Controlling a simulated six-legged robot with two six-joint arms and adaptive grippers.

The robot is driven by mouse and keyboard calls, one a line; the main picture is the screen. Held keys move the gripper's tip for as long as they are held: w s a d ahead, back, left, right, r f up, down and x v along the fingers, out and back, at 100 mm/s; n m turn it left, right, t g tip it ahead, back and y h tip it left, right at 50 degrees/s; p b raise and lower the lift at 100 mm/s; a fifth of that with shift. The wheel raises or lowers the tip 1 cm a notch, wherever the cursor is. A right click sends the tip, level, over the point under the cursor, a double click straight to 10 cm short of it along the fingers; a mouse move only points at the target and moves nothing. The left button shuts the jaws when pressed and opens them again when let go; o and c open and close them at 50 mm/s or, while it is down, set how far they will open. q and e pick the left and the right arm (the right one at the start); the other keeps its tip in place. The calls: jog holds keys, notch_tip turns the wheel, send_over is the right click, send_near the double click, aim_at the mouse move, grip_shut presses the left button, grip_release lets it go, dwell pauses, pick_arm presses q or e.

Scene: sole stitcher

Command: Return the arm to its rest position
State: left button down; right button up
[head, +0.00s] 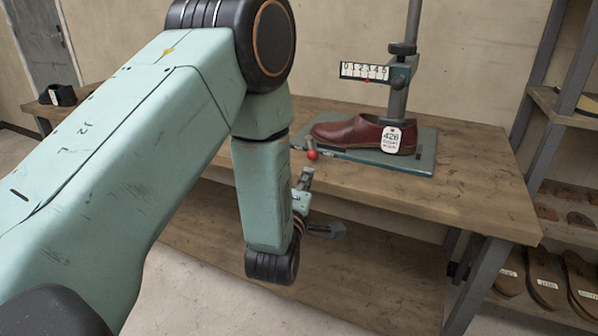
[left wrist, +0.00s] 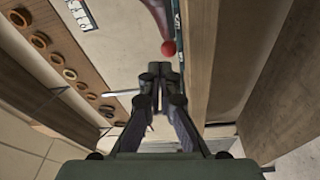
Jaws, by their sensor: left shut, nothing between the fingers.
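My left arm comes in from the left in the head view and bends down in front of the wooden bench (head: 480,200). My left gripper (head: 332,231) is at the front edge of the bench, partly hidden behind my forearm. In the left wrist view its dark fingers (left wrist: 160,76) are shut with nothing between them. A dark red shoe (head: 350,131) with a white tag (head: 391,139) sits on the green base plate (head: 415,160) of the stitcher. A lever with a red knob (head: 312,155) sticks out at the front left; the knob (left wrist: 168,48) also shows in the left wrist view, beyond the fingertips.
A post (head: 397,100) with a numbered scale (head: 365,71) rises behind the shoe. A shelf rack (head: 560,120) with soles (head: 545,278) stands at the right. A lower bench shelf (head: 380,295) is bare. A black object (head: 60,95) sits at the far left.

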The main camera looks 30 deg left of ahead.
pick_arm(q)
jog(key=shift+s, duration=0.15)
dwell(0.5)
jog(key=s+d+f+m+g+h+p, duration=0.1)
jog(key=s+d+f+m+g+h, duration=0.1)
jog(key=s+f+m+g, duration=0.45)
jog(key=s+d+f+m+g+h+p, duration=0.1)
jog(key=s+d+f+m+g+h, duration=0.15)
jog(key=s+f+m, duration=0.7)
jog(key=s+d+f+m+g+p, duration=0.1)
jog(key=s+f+g, duration=0.3)
jog(key=s, duration=0.7)
jog(key=s+d+f+m+g+p, duration=0.1)
jog(key=s+f+g, duration=0.3)
jog(key=s, duration=0.6)
jog(key=shift+s+d+m+g+h+p, duration=0.2)
jog(key=shift+s+m+g+h+p, duration=0.2)
jog(key=shift+g+p, duration=0.15)
